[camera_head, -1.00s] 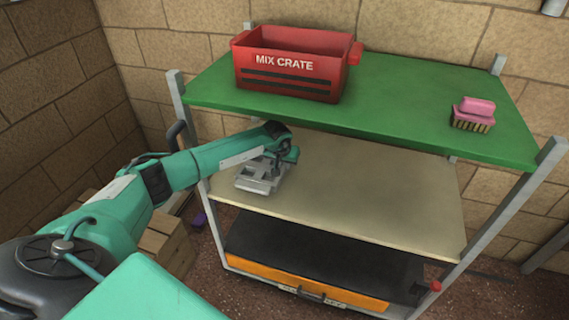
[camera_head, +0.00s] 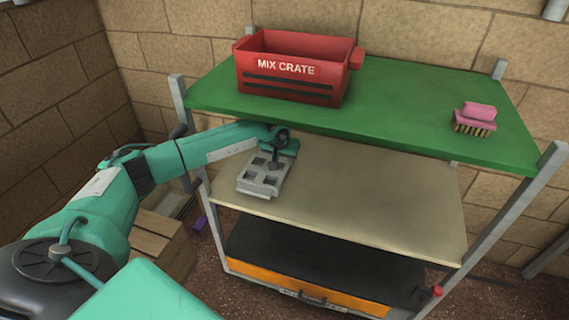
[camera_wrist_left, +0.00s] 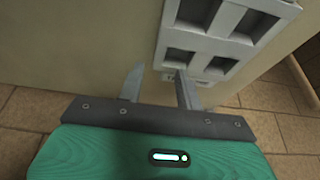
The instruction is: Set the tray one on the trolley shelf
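The tray one (camera_head: 246,186) is a grey tray with several square pockets, lying flat on the left part of the beige middle trolley shelf (camera_head: 370,200). The tray also shows at the upper right in the left wrist view (camera_wrist_left: 205,45). My left gripper (camera_head: 274,163) is over the tray's far right part in the head view. In the left wrist view, the left gripper (camera_wrist_left: 158,84) has its two fingers apart with beige shelf visible between them. The right finger overlaps the tray's near edge; whether they touch is unclear. My right gripper is not in view.
The green top shelf (camera_head: 400,105) overhangs close above my left wrist and holds a red mix crate (camera_head: 290,85) and a pink brush (camera_head: 476,118). A black and orange case (camera_head: 310,270) lies on the bottom level. Wooden boxes (camera_head: 160,240) stand left of the trolley.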

